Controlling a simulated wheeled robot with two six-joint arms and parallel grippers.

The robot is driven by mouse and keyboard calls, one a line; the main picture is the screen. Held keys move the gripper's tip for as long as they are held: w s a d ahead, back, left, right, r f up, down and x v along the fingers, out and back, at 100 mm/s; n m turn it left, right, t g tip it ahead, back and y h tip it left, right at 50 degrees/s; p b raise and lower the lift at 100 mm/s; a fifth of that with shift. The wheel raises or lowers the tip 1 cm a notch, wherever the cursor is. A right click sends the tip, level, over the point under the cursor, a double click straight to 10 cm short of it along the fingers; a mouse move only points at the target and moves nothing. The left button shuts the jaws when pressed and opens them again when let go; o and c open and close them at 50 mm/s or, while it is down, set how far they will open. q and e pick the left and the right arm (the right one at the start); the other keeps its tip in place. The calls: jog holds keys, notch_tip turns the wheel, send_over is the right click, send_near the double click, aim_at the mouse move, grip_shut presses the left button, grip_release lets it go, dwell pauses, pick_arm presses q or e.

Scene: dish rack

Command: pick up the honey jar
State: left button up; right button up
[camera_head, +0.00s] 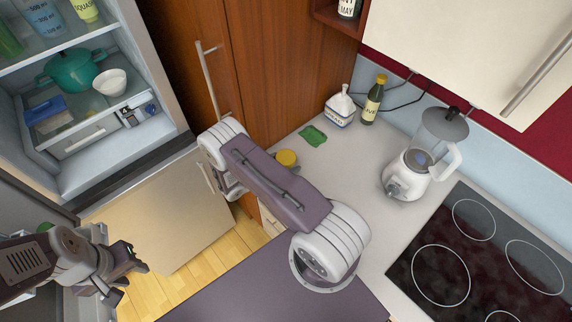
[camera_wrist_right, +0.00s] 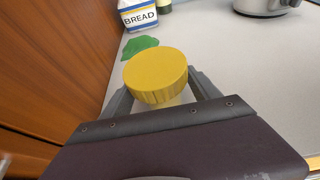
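The honey jar, with a round yellow lid (camera_head: 286,158), stands on the counter beside my right arm in the head view. In the right wrist view its lid (camera_wrist_right: 156,75) is in front of the gripper, and only a little of the pale body shows below. My right gripper (camera_wrist_right: 161,82) has its fingers apart, one on each side of the jar. The lid hides part of the fingers, and no firm contact shows. In the head view my arm mostly hides this gripper. My left gripper (camera_head: 132,262) is at the lower left, away from the jar; its finger gap is unclear.
A blender (camera_head: 412,170) and a black cooktop (camera_head: 480,255) are at right. A wooden cabinet (camera_head: 200,60) borders the counter. The fridge (camera_head: 90,130) is open at left.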

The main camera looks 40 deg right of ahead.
aim_at(284, 157)
jog(key=shift+a, duration=0.1)
jog(key=c, duration=1.3)
jog(key=shift+r, duration=0.15)
jog(key=shift+c, duration=0.2)
jog(key=shift+r, duration=0.3)
notch_tip(284, 157, up, 3)
jog(key=shift+f+b, duration=0.15)
jog(key=shift+b, duration=0.45)
jog(key=s+a+r+b, duration=0.1)
jog(key=s+r+b, duration=0.1)
jog(key=s+r, duration=0.5)
jog(key=s, duration=0.4)
jog(key=shift+s+a+r, duration=0.15)
jog(key=shift+s+r, duration=0.15)
jog(key=shift+s, duration=0.05)
